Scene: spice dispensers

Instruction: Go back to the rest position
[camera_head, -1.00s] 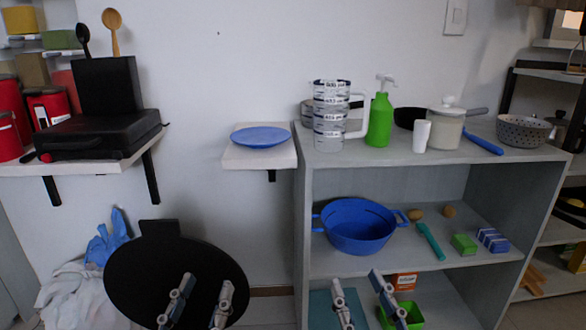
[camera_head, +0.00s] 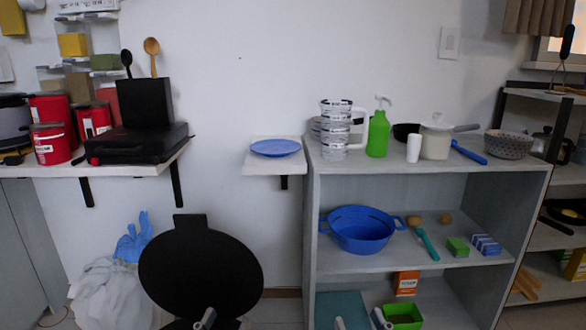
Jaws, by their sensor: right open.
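My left gripper (camera_head: 226,318) shows only at its fingertips, at the bottom edge of the head view, in front of a black round-topped object. Its two fingertips are apart with nothing seen between them. My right gripper (camera_head: 360,320) also shows only at its fingertips at the bottom edge, in front of the low shelf. Its fingers are apart and nothing is seen between them. The rest of both arms is out of view.
A grey shelf unit (camera_head: 311,215) stands at right with a blue colander (camera_head: 361,230) and a green bin (camera_head: 404,315). A small wall shelf holds a blue plate (camera_head: 275,148). A black appliance (camera_head: 135,142) and red canisters (camera_head: 52,144) stand on the left shelf.

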